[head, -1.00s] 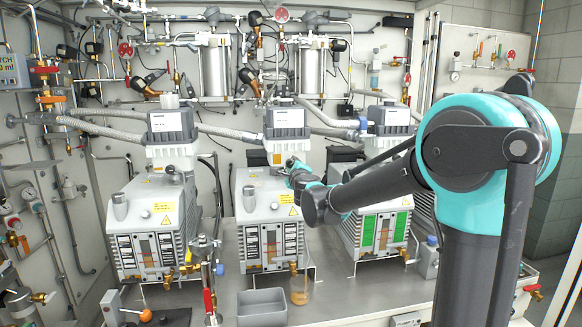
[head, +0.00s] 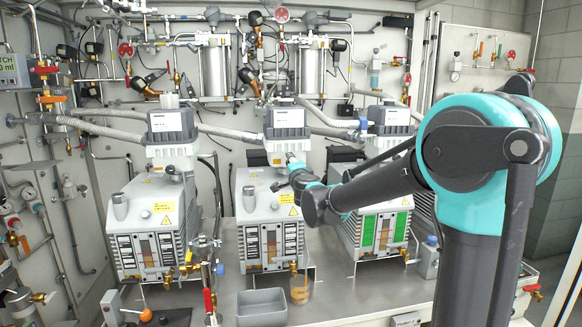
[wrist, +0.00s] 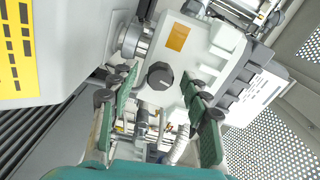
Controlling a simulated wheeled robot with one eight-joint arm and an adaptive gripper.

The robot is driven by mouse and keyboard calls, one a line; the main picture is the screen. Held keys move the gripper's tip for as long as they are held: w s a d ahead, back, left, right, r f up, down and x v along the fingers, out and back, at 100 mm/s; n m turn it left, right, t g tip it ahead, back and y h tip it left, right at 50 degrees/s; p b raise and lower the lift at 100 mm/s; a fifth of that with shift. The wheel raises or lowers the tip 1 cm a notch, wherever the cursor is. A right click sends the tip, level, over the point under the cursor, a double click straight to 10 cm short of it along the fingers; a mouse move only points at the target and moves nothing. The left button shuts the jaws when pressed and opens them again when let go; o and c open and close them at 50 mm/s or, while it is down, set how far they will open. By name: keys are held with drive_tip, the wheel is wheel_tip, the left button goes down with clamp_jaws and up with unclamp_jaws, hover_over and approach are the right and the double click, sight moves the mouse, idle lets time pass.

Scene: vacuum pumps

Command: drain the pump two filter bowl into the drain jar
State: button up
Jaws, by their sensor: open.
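The middle pump (head: 266,212) stands on the bench, a grey box with a dark-and-white unit (head: 287,120) above it. I take it for pump two. My gripper (wrist: 158,82) is open in the wrist view, its two green-padded fingers on either side of a round black knob (wrist: 160,75) on a pale block (wrist: 190,55) with an orange label. No grip on the knob shows. In the head view my wrist is at the top right of the middle pump. I cannot clearly tell the filter bowl. A small jar (head: 300,290) with brownish liquid stands in front of the pump.
A grey open tray (head: 262,308) lies left of the jar. Other pumps stand at left (head: 155,228) and right (head: 378,222). Grey hoses (head: 236,131) run behind and above. A red-handled valve (head: 209,300) stands at the front. Bare bench (head: 345,295) shows right of the jar.

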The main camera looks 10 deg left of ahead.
drive_tip(key=shift+s, duration=0.2)
drive_tip(key=shift+s+d, duration=0.25)
drive_tip(key=shift+s, duration=0.45)
drive_tip(key=v, duration=0.6)
idle(0.3)
